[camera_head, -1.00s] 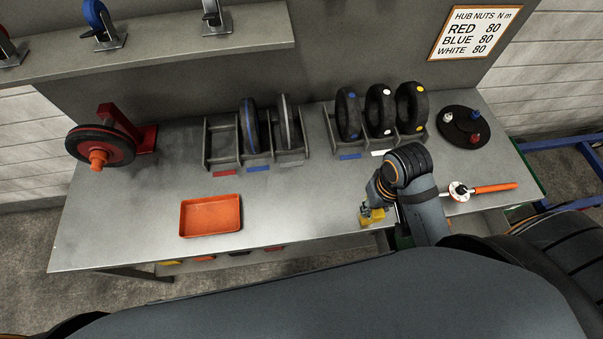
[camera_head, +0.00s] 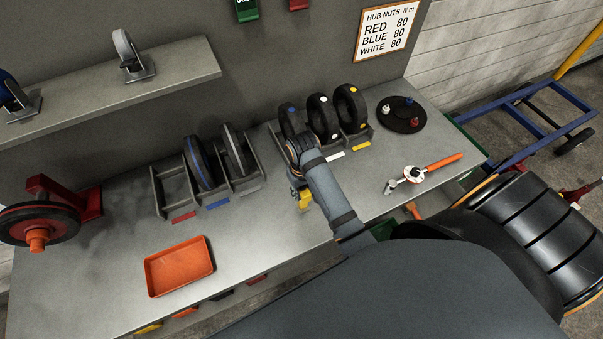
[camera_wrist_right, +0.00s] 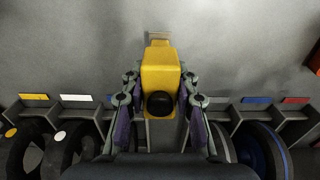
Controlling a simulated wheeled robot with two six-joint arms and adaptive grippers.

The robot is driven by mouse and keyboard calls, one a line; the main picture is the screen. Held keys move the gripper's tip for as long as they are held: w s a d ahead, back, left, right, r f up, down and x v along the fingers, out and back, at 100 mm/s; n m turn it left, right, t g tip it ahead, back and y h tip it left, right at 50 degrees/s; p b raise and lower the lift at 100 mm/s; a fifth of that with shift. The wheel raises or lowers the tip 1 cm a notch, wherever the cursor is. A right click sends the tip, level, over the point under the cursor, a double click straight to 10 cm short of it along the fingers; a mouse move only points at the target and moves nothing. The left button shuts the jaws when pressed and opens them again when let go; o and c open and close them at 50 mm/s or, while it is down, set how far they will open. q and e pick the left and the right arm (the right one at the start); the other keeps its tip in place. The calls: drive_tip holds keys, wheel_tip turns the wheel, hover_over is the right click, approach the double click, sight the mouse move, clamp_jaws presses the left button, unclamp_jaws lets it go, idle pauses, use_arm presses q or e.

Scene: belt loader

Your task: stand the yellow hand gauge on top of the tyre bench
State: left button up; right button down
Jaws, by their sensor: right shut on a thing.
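The yellow hand gauge (camera_head: 306,201) is held by my right gripper (camera_head: 300,194) over the tyre bench (camera_head: 250,245), in front of the racks. In the right wrist view the yellow gauge (camera_wrist_right: 160,68) has a black round knob and a pale end piece. The fingers of my right gripper (camera_wrist_right: 160,92) close on both its sides. In the head view my forearm and wrist hide part of the gauge. I cannot tell whether it touches the bench top. My left gripper is not in view.
Tyre racks (camera_head: 246,184) line the back of the bench. An orange tray (camera_head: 180,266) lies front left, a wheel on a red stand (camera_head: 40,226) far left. An orange-handled tool (camera_head: 440,163) and black disc (camera_head: 401,114) are right. Bench between tray and gauge is clear.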

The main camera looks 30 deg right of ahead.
drive_tip(key=shift+w+a+f+p, duration=0.1)
drive_tip(key=shift+w+f+p, duration=0.05)
drive_tip(key=shift+f+p, duration=0.35)
wheel_tip(320, 180, down, 2)
drive_tip(key=shift+w+f+p, duration=0.15)
drive_tip(key=shift+f+p, duration=0.05)
drive_tip(key=shift+p, duration=0.2)
drive_tip(key=shift+f, duration=0.25)
drive_tip(key=c, duration=1)
unclamp_jaws()
drive_tip(key=shift+c, duration=0.2)
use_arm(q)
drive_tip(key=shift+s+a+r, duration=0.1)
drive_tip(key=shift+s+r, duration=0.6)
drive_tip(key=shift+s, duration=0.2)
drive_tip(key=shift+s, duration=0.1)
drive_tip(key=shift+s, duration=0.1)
